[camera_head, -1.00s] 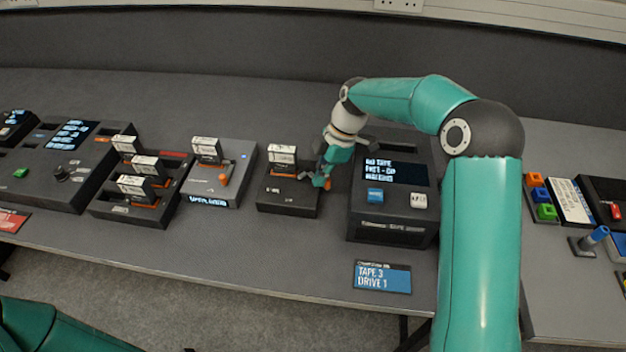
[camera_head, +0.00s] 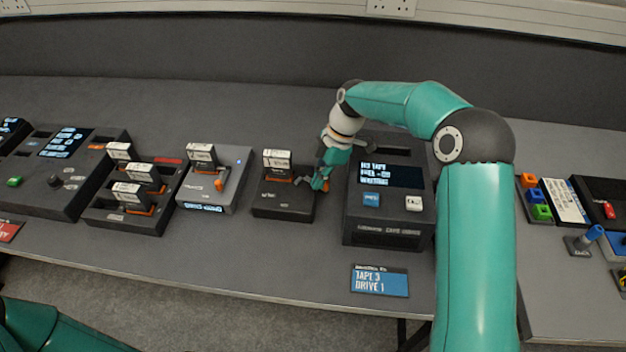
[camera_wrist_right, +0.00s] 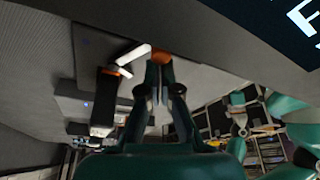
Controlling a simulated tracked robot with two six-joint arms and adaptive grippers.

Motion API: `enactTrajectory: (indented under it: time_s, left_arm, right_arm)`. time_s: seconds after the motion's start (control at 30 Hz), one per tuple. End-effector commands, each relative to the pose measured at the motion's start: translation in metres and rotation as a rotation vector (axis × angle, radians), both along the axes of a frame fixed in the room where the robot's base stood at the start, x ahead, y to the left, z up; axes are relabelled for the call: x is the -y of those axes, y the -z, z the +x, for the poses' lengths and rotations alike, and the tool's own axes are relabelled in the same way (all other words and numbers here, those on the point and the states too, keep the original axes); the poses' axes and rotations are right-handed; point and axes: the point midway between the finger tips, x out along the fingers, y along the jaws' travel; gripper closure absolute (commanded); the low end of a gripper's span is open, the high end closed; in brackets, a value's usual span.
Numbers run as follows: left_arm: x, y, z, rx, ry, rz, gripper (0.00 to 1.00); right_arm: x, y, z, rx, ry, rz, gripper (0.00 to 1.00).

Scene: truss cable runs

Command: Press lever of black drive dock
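The black drive dock (camera_head: 283,205) stands near the middle of the table, with a white-labelled cartridge (camera_head: 277,165) upright in it. Its lever is on the right side, partly hidden by my right gripper in the head view. In the right wrist view a pale lever arm (camera_wrist_right: 133,54) ends in an orange tip (camera_wrist_right: 160,57), right at the fingertips; I cannot tell whether they touch. My right gripper (camera_head: 318,183) is at the dock's right edge. Its fingers (camera_wrist_right: 157,75) look shut, with nothing seen between them. My left gripper is out of view.
A grey dock (camera_head: 233,180) with a cartridge and an orange-tipped lever stands to the left, then a cartridge rack (camera_head: 120,219). A black tape unit (camera_head: 385,239) with a screen and two buttons stands close to the right of my gripper. The table in front is mostly clear.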

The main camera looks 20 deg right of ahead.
Motion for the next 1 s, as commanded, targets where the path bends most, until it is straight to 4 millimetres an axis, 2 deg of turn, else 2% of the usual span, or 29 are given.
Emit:
enactTrajectory:
  time_s: [0.1,0.3,0.5,0.7,0.83,1.0]
  left_arm:
    - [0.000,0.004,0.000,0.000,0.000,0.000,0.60]
    - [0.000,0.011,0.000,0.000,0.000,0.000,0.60]
    - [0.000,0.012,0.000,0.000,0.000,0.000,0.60]
    - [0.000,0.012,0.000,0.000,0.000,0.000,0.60]
    - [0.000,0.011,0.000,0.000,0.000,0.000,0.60]
    - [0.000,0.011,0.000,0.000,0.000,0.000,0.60]
  right_arm:
    - [-0.009,0.002,0.000,0.000,-0.001,-0.001,1.00]
    - [-0.041,0.000,0.001,0.003,-0.001,0.001,1.00]
    - [-0.023,-0.047,0.002,0.004,0.001,0.001,1.00]
    - [-0.012,-0.079,0.002,0.002,0.001,0.002,1.00]
    - [-0.007,-0.090,0.001,-0.001,0.002,0.002,1.00]
    - [-0.005,-0.094,0.001,-0.001,0.004,0.002,1.00]
